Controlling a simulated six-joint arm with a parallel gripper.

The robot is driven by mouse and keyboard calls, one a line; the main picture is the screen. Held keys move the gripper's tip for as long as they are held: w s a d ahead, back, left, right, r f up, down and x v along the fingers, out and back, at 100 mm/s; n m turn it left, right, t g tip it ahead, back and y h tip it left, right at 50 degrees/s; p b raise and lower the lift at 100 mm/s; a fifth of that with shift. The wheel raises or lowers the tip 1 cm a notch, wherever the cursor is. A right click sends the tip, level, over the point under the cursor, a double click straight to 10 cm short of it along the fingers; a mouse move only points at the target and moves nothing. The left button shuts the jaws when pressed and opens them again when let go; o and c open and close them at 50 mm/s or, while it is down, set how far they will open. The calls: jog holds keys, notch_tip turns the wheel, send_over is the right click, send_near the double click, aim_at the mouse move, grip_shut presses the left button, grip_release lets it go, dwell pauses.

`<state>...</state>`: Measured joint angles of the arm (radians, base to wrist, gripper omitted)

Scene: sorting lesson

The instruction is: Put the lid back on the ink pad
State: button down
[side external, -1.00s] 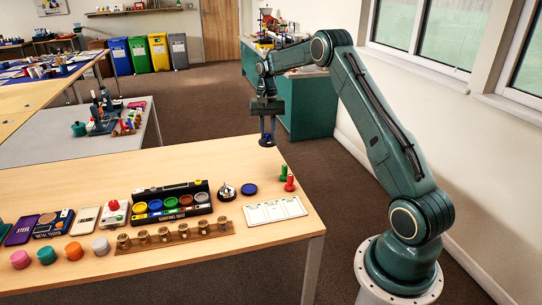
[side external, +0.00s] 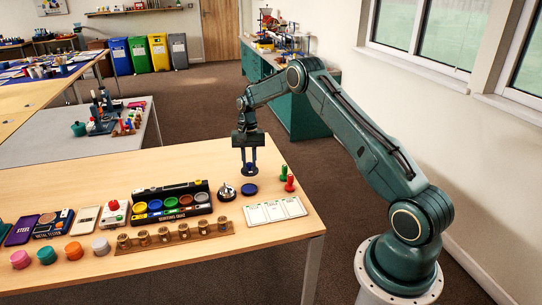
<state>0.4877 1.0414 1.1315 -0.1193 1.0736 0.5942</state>
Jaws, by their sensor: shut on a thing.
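The ink pad (side external: 249,190) is a small round dark-blue disc lying on the wooden table, right of a silver-and-black round device. My gripper (side external: 249,167) hangs pointing down above it. It is shut on a small round dark-blue piece, the lid (side external: 250,170), held between its fingertips. The lid is in the air over the ink pad, with a visible gap between them. The lid's details are too small to make out.
Red and green pegs (side external: 289,183) stand just right of the pad. The silver-and-black device (side external: 227,192) is close on the left. A white card (side external: 273,210) lies in front. A black case with coloured cups (side external: 171,202) stands farther left. The table behind is clear.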

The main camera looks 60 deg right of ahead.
aim_at(248, 170)
jog(key=shift+w+a+f, duration=0.15)
jog(key=shift+a+f, duration=0.05)
jog(key=shift+f, duration=0.3)
jog(key=shift+f, duration=0.2)
jog(key=shift+f, duration=2.95)
jog(key=shift+f, duration=0.2)
dwell(0.3)
jog(key=c, duration=0.7)
grip_release()
jog(key=shift+r, duration=0.1)
jog(key=shift+r, duration=3.4)
